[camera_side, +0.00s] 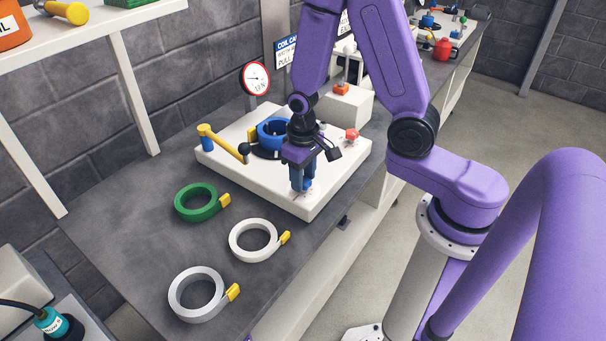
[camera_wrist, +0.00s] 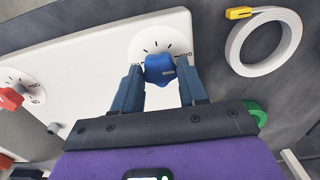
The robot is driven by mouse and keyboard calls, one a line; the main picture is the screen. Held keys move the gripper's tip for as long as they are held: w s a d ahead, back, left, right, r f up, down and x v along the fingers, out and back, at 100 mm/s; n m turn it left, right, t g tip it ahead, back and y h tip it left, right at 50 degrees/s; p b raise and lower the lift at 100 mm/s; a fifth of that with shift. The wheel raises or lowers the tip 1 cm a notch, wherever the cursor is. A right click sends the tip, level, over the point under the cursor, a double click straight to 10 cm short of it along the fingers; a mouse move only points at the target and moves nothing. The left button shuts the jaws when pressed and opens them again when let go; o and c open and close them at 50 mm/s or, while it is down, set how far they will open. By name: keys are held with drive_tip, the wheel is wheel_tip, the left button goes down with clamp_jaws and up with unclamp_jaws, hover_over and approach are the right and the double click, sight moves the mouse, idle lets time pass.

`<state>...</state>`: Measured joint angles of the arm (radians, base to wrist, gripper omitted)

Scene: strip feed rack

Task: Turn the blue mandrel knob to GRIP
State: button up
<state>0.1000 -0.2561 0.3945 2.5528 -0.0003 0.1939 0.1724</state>
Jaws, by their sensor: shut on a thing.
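The blue mandrel knob (camera_wrist: 160,68) sits on a white round dial with black tick marks on the white machine plate (camera_wrist: 85,70). My gripper (camera_wrist: 160,80) is shut on the knob, with one finger on each side of it. Lettering shows at the dial's right edge, but it is too small to read surely. In the side view my gripper (camera_side: 302,183) points down at the plate's front corner, and the knob (camera_side: 306,184) is partly hidden by the fingers. A blue mandrel (camera_side: 268,128) stands behind my gripper on the plate.
A red knob (camera_side: 352,134) is on the plate's right side. A yellow lever arm (camera_side: 222,140) stands at its left. A green coil (camera_side: 196,202) and two pale coils (camera_side: 252,241) (camera_side: 197,294) lie on the grey bench. A gauge (camera_side: 256,78) stands behind.

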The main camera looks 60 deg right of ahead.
sight(305, 185)
drive_tip(key=o, duration=1)
drive_tip(key=shift+o, duration=0.2)
drive_tip(key=shift+r, duration=0.1)
wheel_tip(305, 185, up, 17)
drive_tip(key=shift+r, duration=0.15)
drive_tip(key=s+a+f+n, duration=0.1)
drive_tip(key=s+n, duration=0.5)
drive_tip(key=s, duration=0.3)
drive_tip(key=s+a+f+n, duration=0.1)
drive_tip(key=s+a+n, duration=0.1)
drive_tip(key=s+n, duration=0.4)
drive_tip(key=s, duration=0.3)
drive_tip(key=shift+a+f+n, duration=0.15)
drive_tip(key=shift+f+n, duration=0.1)
drive_tip(key=shift+n, duration=0.15)
